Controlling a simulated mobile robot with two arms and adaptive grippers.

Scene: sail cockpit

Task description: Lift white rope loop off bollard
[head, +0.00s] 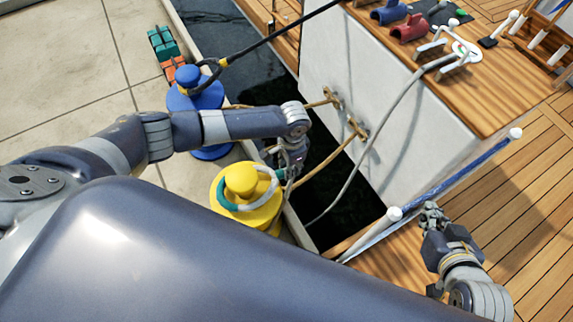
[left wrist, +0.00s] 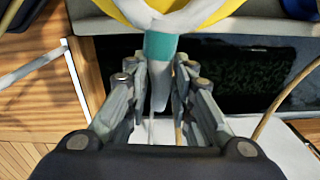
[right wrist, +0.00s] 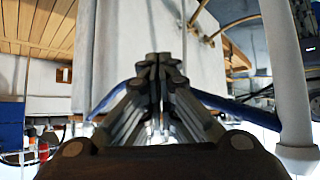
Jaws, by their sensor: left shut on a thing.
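The yellow bollard (head: 240,180) stands on the quay edge. The white rope loop (head: 250,206), with teal bands, lies around the bollard's head and reaches right towards my left gripper (head: 286,168). In the left wrist view, my left gripper (left wrist: 160,85) is shut on the rope just below a teal band (left wrist: 160,45), with the yellow bollard (left wrist: 212,10) at the top edge. My right gripper (head: 432,214) is over the boat's deck by the rail, away from the rope. Its fingertips are together and empty in the right wrist view (right wrist: 160,65).
A blue bollard (head: 207,97) with a dark rope eye stands behind the yellow one. Dark water (head: 350,195) lies between quay and white hull (head: 345,80). A blue-covered rail (head: 460,172) is beside my right gripper. Winches and cleats sit on the cockpit side.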

